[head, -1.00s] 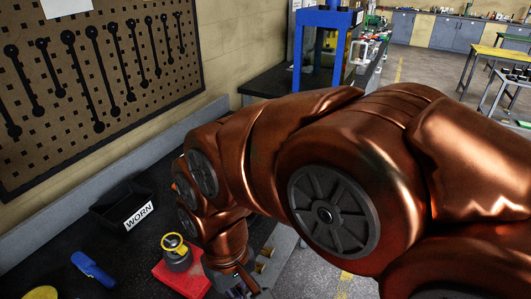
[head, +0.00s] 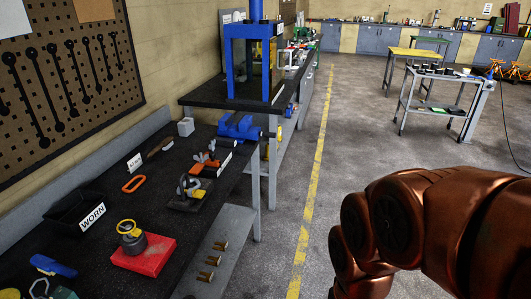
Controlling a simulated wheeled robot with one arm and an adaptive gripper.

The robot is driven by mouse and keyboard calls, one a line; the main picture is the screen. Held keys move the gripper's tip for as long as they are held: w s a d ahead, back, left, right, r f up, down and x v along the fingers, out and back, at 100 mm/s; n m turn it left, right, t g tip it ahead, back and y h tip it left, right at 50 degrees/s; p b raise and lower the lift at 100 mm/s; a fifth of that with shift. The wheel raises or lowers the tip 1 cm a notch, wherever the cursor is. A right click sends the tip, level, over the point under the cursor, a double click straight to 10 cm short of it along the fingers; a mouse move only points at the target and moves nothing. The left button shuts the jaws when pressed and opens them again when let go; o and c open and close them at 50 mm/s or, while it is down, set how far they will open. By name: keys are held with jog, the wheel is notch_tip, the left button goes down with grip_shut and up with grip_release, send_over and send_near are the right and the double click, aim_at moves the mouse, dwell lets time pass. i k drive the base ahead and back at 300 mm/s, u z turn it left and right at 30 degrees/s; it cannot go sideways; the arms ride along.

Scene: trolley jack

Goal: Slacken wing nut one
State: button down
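I cannot pick out wing nut one for certain in the head view. A small dark fixture with grey and orange parts (head: 188,191) stands on the near black bench, but its details are too small to tell whether it carries wing nuts. My copper-coloured arm fills the lower right, over the floor and apart from the bench. My gripper is outside the picture, so its fingers do not show.
The black bench also holds a red block (head: 144,255) under a grey canister with a yellow ring (head: 131,236), a WORN bin (head: 75,211), an orange ring (head: 133,184) and a blue vise (head: 240,127). A grey trolley (head: 436,95) stands beyond open floor.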

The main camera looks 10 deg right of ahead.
aim_at(196, 158)
jog(key=z, duration=0.45)
jog(key=i, duration=1.3)
jog(key=u, duration=1.5)
jog(key=i, duration=0.6)
jog(key=u, duration=0.65)
